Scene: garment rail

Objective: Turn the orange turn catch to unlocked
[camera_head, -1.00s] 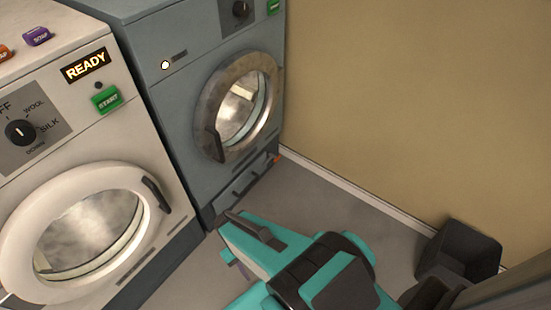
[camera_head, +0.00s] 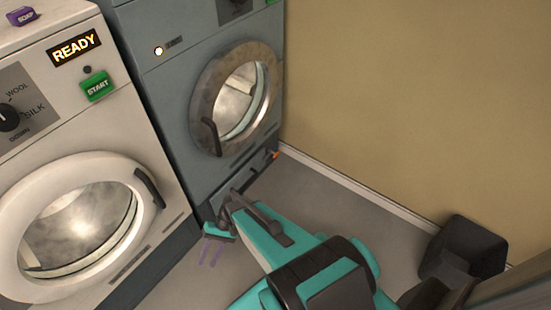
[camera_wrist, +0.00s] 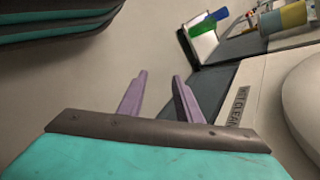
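The orange turn catch (camera_head: 276,154) is a tiny orange spot at the lower right corner of the grey machine (camera_head: 165,95), beside the flap low on its front. It is too small to tell which way it is turned. I cannot make it out in the wrist view. My gripper (camera_head: 210,251) is in front of the grey machine's base, to the left of the catch and apart from it. In the wrist view its two purple fingers (camera_wrist: 155,95) stand apart with nothing between them, so it is open.
The white machine (camera_head: 150,215) with a round door stands at left. A tan wall (camera_head: 400,90) is on the right, with a dark bin (camera_head: 465,245) by it. Grey floor (camera_head: 330,205) between is clear. The wrist view shows a dark label (camera_wrist: 238,106) beside the fingers.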

